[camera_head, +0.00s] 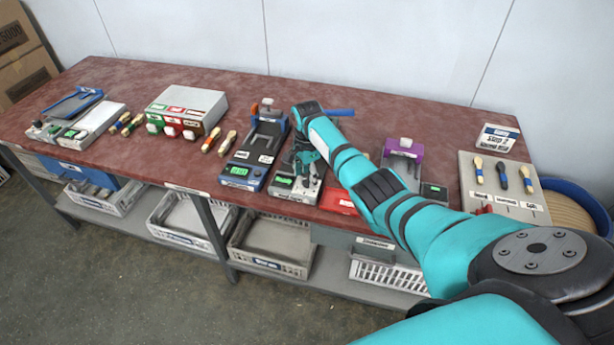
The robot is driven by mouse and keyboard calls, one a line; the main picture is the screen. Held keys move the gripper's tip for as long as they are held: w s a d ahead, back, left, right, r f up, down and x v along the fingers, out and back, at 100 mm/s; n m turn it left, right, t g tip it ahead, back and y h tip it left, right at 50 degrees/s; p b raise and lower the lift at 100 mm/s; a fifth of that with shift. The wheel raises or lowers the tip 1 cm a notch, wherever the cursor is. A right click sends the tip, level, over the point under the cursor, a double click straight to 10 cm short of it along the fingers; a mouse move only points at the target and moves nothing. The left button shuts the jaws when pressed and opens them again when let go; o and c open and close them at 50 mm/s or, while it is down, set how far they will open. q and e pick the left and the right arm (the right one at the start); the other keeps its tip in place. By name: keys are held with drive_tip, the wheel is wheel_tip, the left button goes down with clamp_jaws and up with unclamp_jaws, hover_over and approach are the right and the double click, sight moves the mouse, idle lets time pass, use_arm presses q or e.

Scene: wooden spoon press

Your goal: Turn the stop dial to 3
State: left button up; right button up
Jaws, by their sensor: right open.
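My right gripper (308,172) is open and points down over a grey unit (292,194) with a small green display, near the front edge of the bench. Its fingers are small in the picture and cover part of the unit's top. The stop dial cannot be made out; the gripper may hide it. I cannot tell whether the fingers touch anything. The writing on the display is too small to read. My left gripper is not in view.
A blue press-like unit (259,150) stands close left of the gripper. A red tray (338,203) and a purple-topped unit (402,158) stand to the right, partly behind my arm. Crates (272,245) sit below the red bench top (200,78).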

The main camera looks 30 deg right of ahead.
drive_tip(key=shift+f, duration=0.35)
drive_tip(key=shift+c, duration=0.4)
clamp_jaws()
